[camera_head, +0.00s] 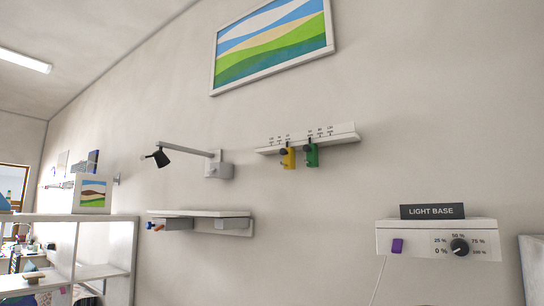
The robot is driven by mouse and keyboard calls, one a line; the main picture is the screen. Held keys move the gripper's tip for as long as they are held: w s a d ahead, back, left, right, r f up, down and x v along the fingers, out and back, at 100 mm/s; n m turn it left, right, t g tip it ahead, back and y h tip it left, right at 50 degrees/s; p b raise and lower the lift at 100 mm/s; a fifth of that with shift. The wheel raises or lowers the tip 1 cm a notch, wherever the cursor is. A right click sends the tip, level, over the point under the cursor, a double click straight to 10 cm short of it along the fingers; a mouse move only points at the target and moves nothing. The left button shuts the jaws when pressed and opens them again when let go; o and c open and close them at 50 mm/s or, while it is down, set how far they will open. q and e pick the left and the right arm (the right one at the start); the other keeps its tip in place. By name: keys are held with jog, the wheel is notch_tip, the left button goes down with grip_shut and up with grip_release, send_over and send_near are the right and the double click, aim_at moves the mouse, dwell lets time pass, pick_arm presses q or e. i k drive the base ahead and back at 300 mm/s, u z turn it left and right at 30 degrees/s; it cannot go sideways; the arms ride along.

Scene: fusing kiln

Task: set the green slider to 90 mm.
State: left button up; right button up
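The green slider (312,157) hangs on a white wall rail (345,137), right of the middle of the head view. Its dark pointer stands near the left end of the right-hand group of scale marks. The numbers are too small to read surely. A yellow slider (289,160) with a dark knob hangs close to its left, a small gap between them. Neither of my grippers is in view, and nothing touches the green slider.
Below right is a white control box (388,241) with a black dial (460,246), a purple switch (397,246) and a LIGHT BASE sign (432,211). A wall lamp (190,149) and a small shelf (200,213) are on the left. Wall around the rail is clear.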

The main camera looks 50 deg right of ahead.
aim_at(311, 150)
jog(key=i, duration=2.9)
jog(key=z, duration=2.35)
